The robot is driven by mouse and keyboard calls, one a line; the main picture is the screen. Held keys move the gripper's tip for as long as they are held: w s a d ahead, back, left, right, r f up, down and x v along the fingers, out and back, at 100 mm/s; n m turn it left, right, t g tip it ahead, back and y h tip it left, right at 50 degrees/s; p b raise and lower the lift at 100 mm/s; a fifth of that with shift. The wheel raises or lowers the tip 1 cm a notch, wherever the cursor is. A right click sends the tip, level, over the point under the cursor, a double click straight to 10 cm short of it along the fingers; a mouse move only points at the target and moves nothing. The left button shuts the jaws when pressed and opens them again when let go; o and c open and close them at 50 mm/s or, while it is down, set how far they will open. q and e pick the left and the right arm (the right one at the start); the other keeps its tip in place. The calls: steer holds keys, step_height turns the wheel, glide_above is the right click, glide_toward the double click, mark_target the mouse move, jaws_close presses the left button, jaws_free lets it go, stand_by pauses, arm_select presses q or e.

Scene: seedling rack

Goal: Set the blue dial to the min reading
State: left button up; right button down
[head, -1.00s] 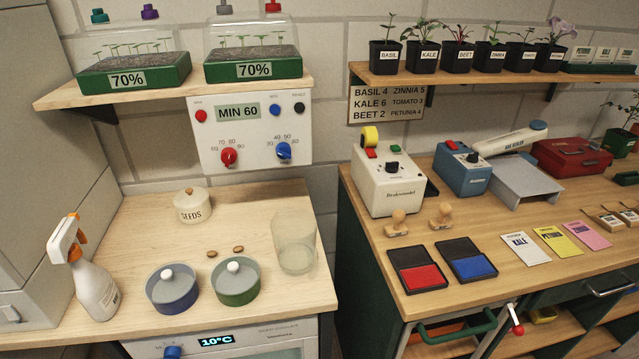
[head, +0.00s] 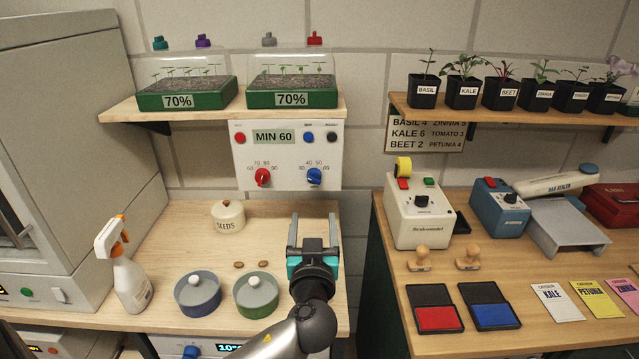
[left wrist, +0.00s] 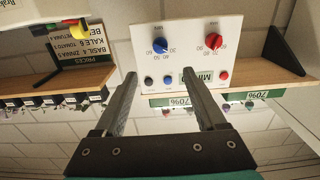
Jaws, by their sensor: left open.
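The blue dial (head: 314,176) sits at the lower right of a white wall panel (head: 285,182), with small scale numbers around it. Its pointer is too small to read surely. The panel's display (head: 274,138) reads MIN 60. My left gripper (head: 313,222) is open and empty, in front of and below the blue dial, fingers pointing towards the wall. In the left wrist view, which is upside down, the blue dial (left wrist: 160,45) shows beyond the gap between the open fingers (left wrist: 160,82), apart from them. My right gripper is not in view.
A red dial (head: 262,177) is left of the blue one. A shelf (head: 225,113) with two domed trays is above the panel. Below stand a seeds jar (head: 228,217), two lidded pots and a spray bottle (head: 128,270). The air before the panel looks clear.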

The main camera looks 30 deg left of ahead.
mark_target(314, 181)
arm_select(q)
steer(key=p+x, duration=0.1)
steer(key=x, duration=1.4)
steer(key=shift+w, duration=0.1)
steer(key=shift+c, duration=0.2)
jaws_close()
